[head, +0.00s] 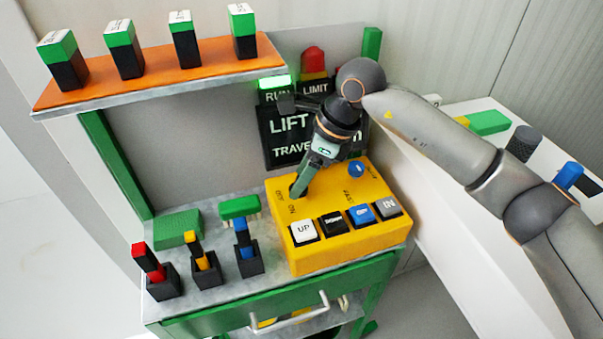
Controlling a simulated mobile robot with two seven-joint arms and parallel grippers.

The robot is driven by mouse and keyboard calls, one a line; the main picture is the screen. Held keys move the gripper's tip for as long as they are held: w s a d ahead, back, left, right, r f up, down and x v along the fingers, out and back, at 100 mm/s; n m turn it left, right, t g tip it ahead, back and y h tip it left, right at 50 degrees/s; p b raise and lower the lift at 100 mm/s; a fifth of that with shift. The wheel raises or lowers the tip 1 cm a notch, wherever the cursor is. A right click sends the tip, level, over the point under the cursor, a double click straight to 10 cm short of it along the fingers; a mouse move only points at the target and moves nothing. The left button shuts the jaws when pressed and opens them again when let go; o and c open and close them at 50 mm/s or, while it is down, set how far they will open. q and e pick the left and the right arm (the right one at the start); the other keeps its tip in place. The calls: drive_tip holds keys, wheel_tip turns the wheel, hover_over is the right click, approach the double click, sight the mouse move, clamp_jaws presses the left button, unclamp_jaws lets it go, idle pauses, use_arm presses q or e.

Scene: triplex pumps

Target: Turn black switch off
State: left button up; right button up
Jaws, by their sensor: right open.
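A yellow control box (318,261) stands on the workbench. The black switch (295,191) is on the top left part of the box, beside the OFF and ON lettering. It is small and partly covered by my right gripper, so its position is hard to tell. My right gripper (302,188) reaches down from the upper right, with its fingertips at the switch. It is open, and I cannot tell whether it touches the switch. My left gripper is not in view.
The box also has a blue knob (356,169) and a row of buttons, including a white UP button (304,231). A lit green RUN lamp (274,82) sits above the sign. Coloured tools (249,246) stand left of the box. An orange shelf (150,79) overhangs the back.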

drive_tip(key=shift+a+f, duration=0.1)
drive_tip(key=shift+f, duration=0.1)
clamp_jaws()
idle(0.5)
